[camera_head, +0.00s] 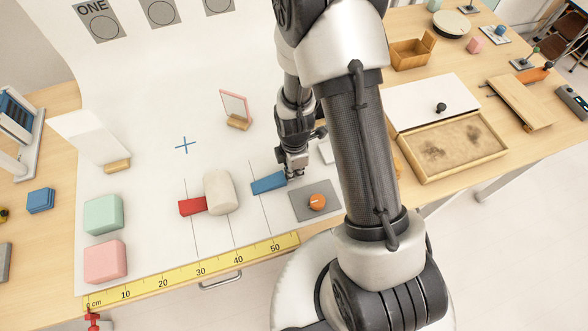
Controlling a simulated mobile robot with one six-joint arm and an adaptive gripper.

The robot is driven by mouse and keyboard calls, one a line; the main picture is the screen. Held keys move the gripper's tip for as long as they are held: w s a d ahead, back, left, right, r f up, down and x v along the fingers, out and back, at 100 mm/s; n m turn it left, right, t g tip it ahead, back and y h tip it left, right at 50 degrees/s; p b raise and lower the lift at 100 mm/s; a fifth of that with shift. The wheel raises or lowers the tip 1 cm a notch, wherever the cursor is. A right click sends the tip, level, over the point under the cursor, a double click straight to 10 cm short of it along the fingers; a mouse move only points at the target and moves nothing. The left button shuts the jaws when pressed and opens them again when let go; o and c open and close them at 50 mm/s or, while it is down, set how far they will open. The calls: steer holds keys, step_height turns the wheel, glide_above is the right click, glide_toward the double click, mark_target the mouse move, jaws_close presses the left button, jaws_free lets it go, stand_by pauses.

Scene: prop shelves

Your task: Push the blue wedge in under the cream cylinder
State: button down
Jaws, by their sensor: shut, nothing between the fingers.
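The blue wedge (268,184) lies on the white sheet, to the right of the cream cylinder (220,192). A gap of bare sheet shows between the wedge and the cylinder. A red wedge (192,206) sits at the cylinder's left side and appears to touch it. My gripper (296,174) is shut and empty, low over the sheet at the right end of the blue wedge. I cannot tell whether its fingertips touch the wedge.
A grey plate with an orange knob (317,202) lies just right of the blue wedge. A yellow ruler (190,272) runs along the front edge. Green (104,214) and pink (105,261) blocks stand at left. A small framed mirror (235,108) stands behind. The sheet's middle is clear.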

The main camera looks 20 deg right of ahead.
mark_target(271, 180)
steer(key=a, duration=0.7)
